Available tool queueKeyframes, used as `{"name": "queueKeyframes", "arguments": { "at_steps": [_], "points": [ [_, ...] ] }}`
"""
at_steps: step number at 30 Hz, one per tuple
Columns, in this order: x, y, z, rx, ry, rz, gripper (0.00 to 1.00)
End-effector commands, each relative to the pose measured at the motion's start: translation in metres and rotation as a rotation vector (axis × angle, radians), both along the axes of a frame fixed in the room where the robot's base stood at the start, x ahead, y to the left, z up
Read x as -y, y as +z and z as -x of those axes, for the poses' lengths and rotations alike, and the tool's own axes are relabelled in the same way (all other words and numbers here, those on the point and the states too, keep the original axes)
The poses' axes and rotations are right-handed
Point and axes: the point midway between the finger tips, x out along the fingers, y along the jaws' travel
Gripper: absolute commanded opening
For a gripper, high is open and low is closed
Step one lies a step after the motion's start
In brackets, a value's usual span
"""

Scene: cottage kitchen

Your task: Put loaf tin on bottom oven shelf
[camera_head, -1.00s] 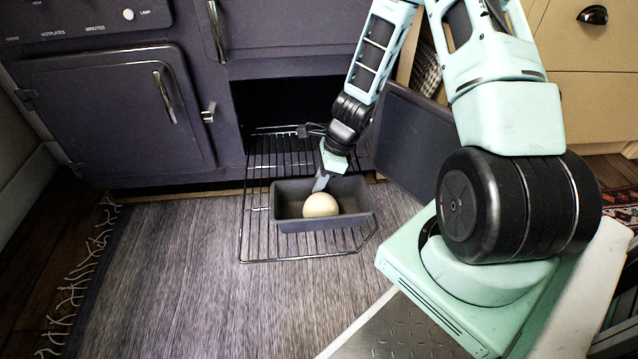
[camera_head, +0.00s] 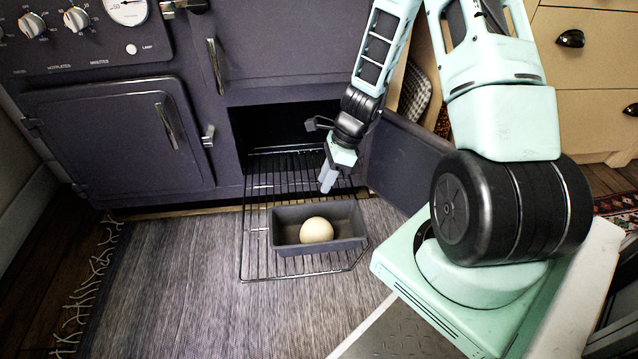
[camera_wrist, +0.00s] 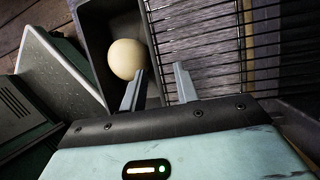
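The dark grey loaf tin (camera_head: 345,244) sits upright on the wire oven shelf (camera_head: 300,272), which is pulled out of the lower oven over the rug. A pale round ball-like thing (camera_head: 316,230) lies inside the tin. My gripper (camera_head: 327,187) is above the tin's back edge and appears clear of it. In the wrist view the loaf tin (camera_wrist: 92,42) and the round thing (camera_wrist: 125,58) show beyond the fingers. The two fingers (camera_wrist: 158,85) are apart with nothing between them. The oven's inside is dark.
The oven door (camera_head: 405,155) stands open to the right of the shelf, close to my arm. A closed oven door (camera_head: 118,135) is at the left. The striped rug (camera_head: 180,280) below is clear.

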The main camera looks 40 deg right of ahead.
Motion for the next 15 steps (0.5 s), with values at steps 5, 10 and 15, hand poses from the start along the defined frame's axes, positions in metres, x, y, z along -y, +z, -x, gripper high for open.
{"name": "queueKeyframes", "arguments": {
  "at_steps": [5, 10, 15],
  "points": [
    [0.009, 0.025, 0.002, 0.001, 0.000, 0.001, 0.31],
    [0.004, 0.037, 0.001, 0.017, 0.054, 0.006, 0.31],
    [-0.065, 0.082, -0.005, 0.133, 0.468, 0.041, 0.31]
  ]
}}
